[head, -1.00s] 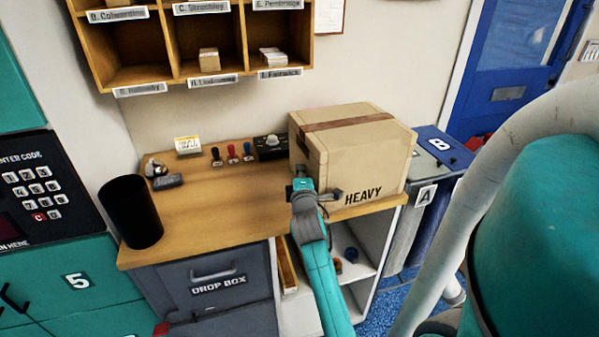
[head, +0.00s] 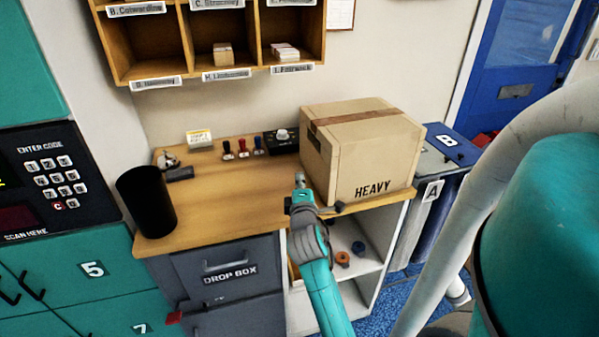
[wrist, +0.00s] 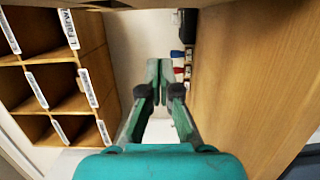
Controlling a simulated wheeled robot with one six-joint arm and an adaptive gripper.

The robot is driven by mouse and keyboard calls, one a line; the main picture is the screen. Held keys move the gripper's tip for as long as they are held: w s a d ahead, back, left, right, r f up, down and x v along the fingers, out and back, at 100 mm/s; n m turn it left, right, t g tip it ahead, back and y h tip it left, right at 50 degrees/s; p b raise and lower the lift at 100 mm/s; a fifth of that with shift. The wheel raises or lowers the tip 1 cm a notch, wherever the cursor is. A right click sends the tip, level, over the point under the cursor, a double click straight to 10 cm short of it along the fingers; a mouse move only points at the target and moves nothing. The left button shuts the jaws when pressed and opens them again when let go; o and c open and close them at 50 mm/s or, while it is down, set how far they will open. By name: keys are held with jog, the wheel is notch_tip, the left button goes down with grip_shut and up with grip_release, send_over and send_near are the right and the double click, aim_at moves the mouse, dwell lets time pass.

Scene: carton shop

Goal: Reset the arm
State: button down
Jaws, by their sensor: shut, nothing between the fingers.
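My arm reaches up from the bottom of the head view. My gripper (head: 299,180) is at the front of the wooden counter (head: 225,200), just left of the carton marked HEAVY (head: 362,155) in the picture. In the wrist view my gripper (wrist: 160,66) has its green fingertips together with nothing between them. It points towards the pale wall, with the counter (wrist: 245,80) on the right side of that view. I cannot tell whether the gripper touches the carton.
A black bin (head: 147,202) stands at the counter's left end. Stamps (head: 243,149) and a black device (head: 282,141) sit at the back. Pigeonholes (head: 147,45) hang above; they also show in the wrist view (wrist: 60,75). Bins (head: 436,190) stand right. Mid-counter is clear.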

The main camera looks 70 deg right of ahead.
jog(key=shift+v, duration=1.75)
jog(key=s+a+f+t+y, duration=0.1)
jog(key=a+f+t+y, duration=0.4)
jog(key=a, duration=0.7)
jog(key=s+a+f+t+y, duration=0.1)
jog(key=s+a+f+y, duration=0.15)
jog(key=a+f, duration=0.8)
jog(key=s+a+r+m+y, duration=0.2)
jog(key=s+a+y, duration=0.2)
jog(key=s+a, duration=0.5)
jog(key=s+a+r+m+y, duration=0.2)
jog(key=s+a+m+y, duration=0.1)
jog(key=s+a, duration=0.6)
jog(key=shift+s+a+m+y, duration=0.3)
jog(key=shift+s+a+y, duration=0.1)
jog(key=shift+y, duration=0.25)
